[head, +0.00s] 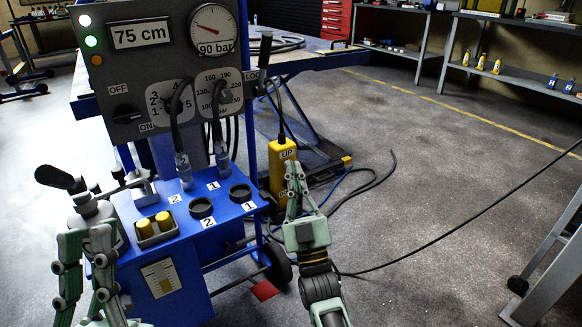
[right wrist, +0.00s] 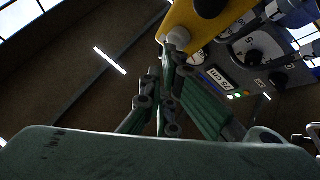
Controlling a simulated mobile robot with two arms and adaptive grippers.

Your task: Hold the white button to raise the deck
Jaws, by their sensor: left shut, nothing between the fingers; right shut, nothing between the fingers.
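The yellow pendant (head: 283,178), labelled UP, hangs upright on a black cable beside the blue cart. My right gripper (head: 293,170) is shut and empty, its fingertips at the pendant's front. In the right wrist view the fingertips (right wrist: 172,42) meet a pale round button (right wrist: 179,38) on the yellow pendant (right wrist: 200,22); whether it is pressed in I cannot tell. A dark button (right wrist: 210,5) sits further along. My left gripper (head: 87,232) is shut and empty at the cart's left.
The control panel (head: 160,65) shows 75 cm, a gauge near 90 bar, and lit white and green lamps. The blue cart (head: 185,262) carries hoses, sockets and a lever. Cables lie across the floor; open floor (head: 420,200) is to the right.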

